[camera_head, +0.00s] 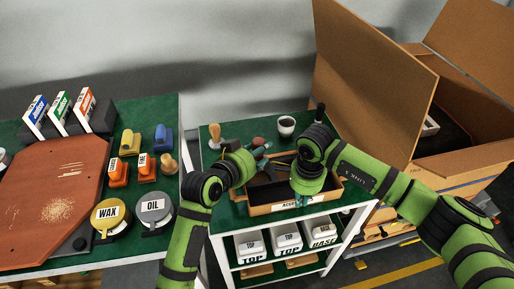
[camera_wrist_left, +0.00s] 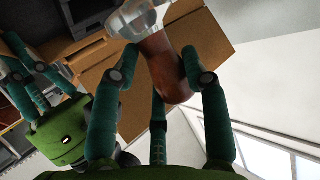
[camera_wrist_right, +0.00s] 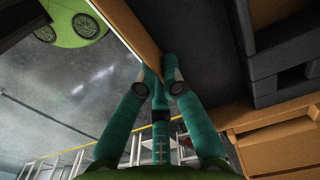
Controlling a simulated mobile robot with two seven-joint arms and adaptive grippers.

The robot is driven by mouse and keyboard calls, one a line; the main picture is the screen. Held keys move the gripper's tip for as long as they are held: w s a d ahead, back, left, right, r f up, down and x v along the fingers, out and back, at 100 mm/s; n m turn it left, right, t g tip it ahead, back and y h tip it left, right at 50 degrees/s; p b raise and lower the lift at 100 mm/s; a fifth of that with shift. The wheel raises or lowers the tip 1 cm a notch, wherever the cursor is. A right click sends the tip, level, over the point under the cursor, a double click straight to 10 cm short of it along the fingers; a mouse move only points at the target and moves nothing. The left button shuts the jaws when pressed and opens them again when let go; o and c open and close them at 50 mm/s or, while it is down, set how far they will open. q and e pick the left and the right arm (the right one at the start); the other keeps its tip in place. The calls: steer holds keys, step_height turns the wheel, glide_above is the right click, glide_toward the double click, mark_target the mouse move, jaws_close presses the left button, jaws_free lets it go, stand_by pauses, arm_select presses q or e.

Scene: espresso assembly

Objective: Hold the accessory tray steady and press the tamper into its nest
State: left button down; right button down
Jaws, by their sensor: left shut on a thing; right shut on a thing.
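The accessory tray (camera_head: 260,210) is a cardboard-brown box with a dark inside and a partly covered label on its front wall. It stands on the green top of the small cart. My right gripper (camera_head: 299,200) is shut on the tray's front wall; the right wrist view shows the fingers pinching this thin wall (camera_wrist_right: 147,35). My left gripper (camera_head: 264,154) is over the tray's back left part. In the left wrist view it is shut on the red-brown handle of the tamper (camera_wrist_left: 163,68), whose metal end points away from the palm. The nest is hidden from clear view.
A dark-filled cup (camera_head: 286,126) and a wooden-handled tool (camera_head: 215,133) stand behind the tray. A large open cardboard box (camera_head: 375,85) is close on the right. White labelled containers (camera_head: 288,238) sit on the shelf below. The left table (camera_head: 130,110) holds wax and oil tins.

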mark_target(258, 160)
arm_select(q)
steer(key=shift+f, duration=1.5)
steer(key=c, duration=1.5)
jaws_free()
jaws_close()
steer(key=shift+f, duration=2.1)
steer(key=shift+s+f, duration=0.1)
steer(key=shift+f, duration=0.35)
